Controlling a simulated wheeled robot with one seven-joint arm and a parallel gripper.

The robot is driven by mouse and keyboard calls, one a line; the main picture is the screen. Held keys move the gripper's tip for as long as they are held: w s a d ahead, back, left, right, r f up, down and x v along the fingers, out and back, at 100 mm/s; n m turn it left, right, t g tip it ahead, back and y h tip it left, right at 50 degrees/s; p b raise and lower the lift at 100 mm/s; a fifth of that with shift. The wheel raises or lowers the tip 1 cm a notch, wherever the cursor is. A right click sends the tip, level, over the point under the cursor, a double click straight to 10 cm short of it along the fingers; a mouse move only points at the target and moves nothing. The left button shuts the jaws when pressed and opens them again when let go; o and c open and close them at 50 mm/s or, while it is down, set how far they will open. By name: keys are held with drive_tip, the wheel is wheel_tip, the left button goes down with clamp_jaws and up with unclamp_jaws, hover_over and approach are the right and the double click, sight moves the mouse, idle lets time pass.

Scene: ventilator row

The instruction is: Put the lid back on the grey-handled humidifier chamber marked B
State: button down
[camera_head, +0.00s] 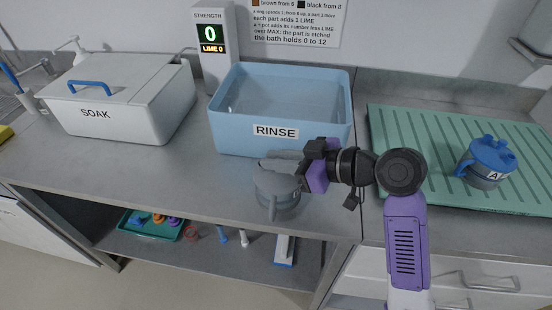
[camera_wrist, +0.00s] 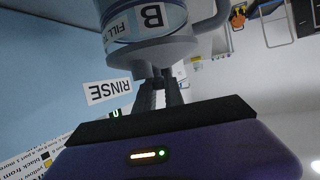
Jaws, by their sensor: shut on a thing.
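The chamber marked B (camera_wrist: 135,22) shows upside down at the top of the wrist view, its label partly cut off and its grey handle (camera_wrist: 222,14) at the side. In the head view the chamber (camera_head: 284,212) stands on the counter in front of the rinse basin, handle toward the front. A grey lid (camera_head: 276,182) is at its top; it also shows in the wrist view (camera_wrist: 150,52). My gripper (camera_head: 272,164) is shut on the top of the lid, its fingertips close together in the wrist view (camera_wrist: 160,78). Whether the lid is fully seated cannot be told.
The blue rinse basin (camera_head: 229,133) is just behind. A white soak box (camera_head: 130,118) with a blue handle stands at left. Blue-lidded chamber A (camera_head: 486,165) is on the green mat (camera_head: 420,165) at right. The counter's front edge is close to chamber B; a shelf lies below.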

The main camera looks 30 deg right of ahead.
drive_tip(key=c, duration=1.3)
unclamp_jaws()
drive_tip(key=shift+c, duration=0.2)
drive_tip(key=shift+o, duration=0.2)
drive_tip(key=o, duration=0.4)
drive_tip(key=shift+r, duration=0.1)
drive_tip(key=shift+r+p, duration=2.85)
drive_tip(key=shift+r, duration=0.6)
drive_tip(key=shift+c, duration=0.3)
